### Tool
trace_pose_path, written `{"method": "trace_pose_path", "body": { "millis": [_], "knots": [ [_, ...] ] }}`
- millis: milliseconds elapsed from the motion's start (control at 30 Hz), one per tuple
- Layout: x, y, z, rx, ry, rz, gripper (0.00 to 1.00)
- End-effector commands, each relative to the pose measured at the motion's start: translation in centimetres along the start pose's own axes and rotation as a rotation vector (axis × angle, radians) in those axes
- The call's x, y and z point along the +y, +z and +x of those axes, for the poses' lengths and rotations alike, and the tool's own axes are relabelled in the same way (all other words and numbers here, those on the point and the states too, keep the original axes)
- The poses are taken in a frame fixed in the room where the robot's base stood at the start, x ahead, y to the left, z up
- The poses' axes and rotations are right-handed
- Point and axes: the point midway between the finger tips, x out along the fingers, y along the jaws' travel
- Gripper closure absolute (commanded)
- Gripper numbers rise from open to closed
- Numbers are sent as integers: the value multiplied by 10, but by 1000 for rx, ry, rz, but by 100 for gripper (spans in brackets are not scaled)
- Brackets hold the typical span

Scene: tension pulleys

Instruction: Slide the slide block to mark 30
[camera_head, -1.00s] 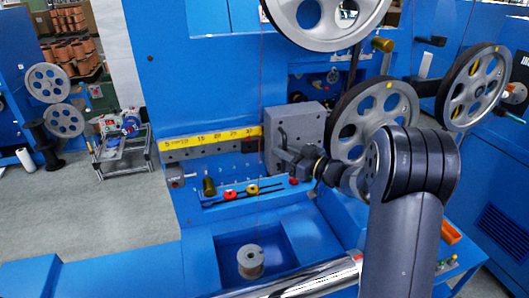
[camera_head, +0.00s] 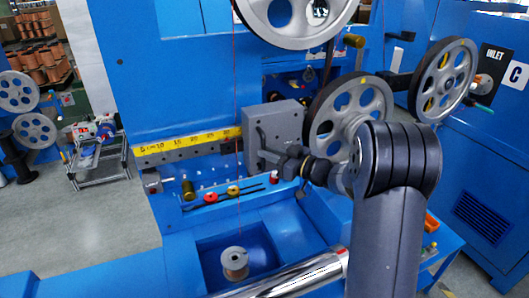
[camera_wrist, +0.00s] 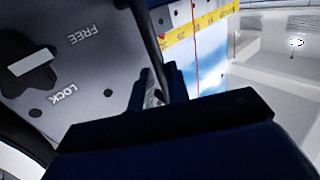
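The slide block (camera_head: 278,127) is a grey block on the rail, at the right end of the yellow scale (camera_head: 190,142). Its left edge is just past the last visible numbers; the exact reading is too small to tell. In the wrist view the block's grey face (camera_wrist: 85,85) shows FREE and LOCK lettering around a dark knob (camera_wrist: 28,66). My gripper (camera_head: 262,156) is at the block's front left. In the wrist view its dark fingers (camera_wrist: 158,92) close around the block's dark handle (camera_wrist: 150,35); their contact is partly hidden.
A thin red line (camera_head: 236,90) runs down past the scale toward a spool (camera_head: 235,262) in the blue recess. Large grey pulleys (camera_head: 348,118) stand right of the block. Red and yellow knobs (camera_head: 233,191) sit below the rail. A shiny roller (camera_head: 285,280) crosses in front.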

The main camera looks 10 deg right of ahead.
Motion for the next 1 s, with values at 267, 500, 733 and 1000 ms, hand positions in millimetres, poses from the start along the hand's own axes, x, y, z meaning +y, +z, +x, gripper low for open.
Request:
{"method": "trace_pose_path", "body": {
  "millis": [267,500,733,1000],
  "knots": [
    [1,2,-58,-1,5,0,83],
    [1,1,-85,-1,3,1,83],
    [0,1,-88,-1,1,1,83],
    [0,1,-88,-1,1,1,83]
  ]
}}
